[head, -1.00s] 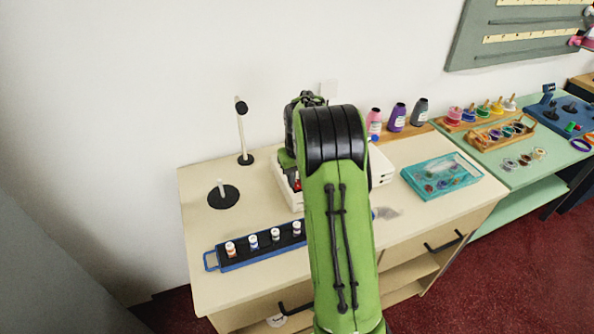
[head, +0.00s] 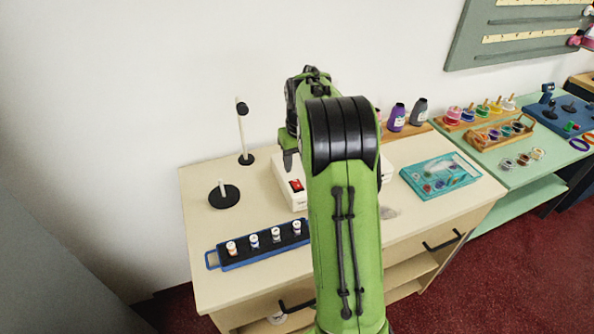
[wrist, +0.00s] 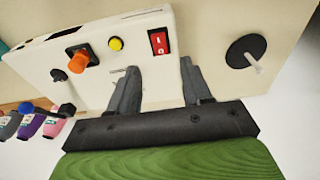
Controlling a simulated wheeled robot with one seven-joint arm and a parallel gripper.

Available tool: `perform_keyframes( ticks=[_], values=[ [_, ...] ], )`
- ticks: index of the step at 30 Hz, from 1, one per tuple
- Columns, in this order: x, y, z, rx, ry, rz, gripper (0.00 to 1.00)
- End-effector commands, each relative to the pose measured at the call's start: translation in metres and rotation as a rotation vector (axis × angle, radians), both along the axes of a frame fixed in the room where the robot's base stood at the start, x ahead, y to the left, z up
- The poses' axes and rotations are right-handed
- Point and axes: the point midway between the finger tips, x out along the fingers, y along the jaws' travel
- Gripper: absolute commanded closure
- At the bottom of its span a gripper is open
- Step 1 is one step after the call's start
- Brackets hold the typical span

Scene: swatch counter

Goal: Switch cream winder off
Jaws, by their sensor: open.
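The cream winder (head: 283,188) stands on the wooden counter, partly hidden behind my arm. Its red rocker switch (head: 296,185) shows on the near left part of its top. In the wrist view the cream winder (wrist: 140,80) carries the red switch (wrist: 158,43), a yellow button (wrist: 115,43) and an orange knob (wrist: 77,63). I cannot tell for sure which side of the rocker is pressed. My gripper (wrist: 162,75) is open and empty, its fingers apart over the winder, with the switch just beyond the gap between them. In the head view my gripper (head: 289,158) hangs above the switch.
A blue rack (head: 240,262) with several spools stands at the front left. A black disc with a peg (head: 224,196) and a tall post (head: 242,135) stand left of the winder. A teal tray (head: 440,174) lies to the right, with bottles (head: 397,118) behind.

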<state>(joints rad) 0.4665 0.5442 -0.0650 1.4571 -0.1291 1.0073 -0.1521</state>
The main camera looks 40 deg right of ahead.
Motion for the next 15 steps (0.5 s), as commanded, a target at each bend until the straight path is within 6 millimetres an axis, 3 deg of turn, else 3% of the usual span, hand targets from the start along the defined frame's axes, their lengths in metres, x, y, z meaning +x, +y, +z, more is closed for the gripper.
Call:
perform_keyframes(
  ticks=[1,6,10,15],
  values=[
    [-0.001,0.0,0.019,-0.002,-0.005,0.0,0.51],
    [-0.007,0.001,0.063,-0.003,-0.003,0.0,0.51],
    [-0.01,0.002,0.082,-0.001,-0.002,0.001,0.51],
    [-0.011,0.003,0.087,0.0,0.001,0.001,0.51]
  ],
)
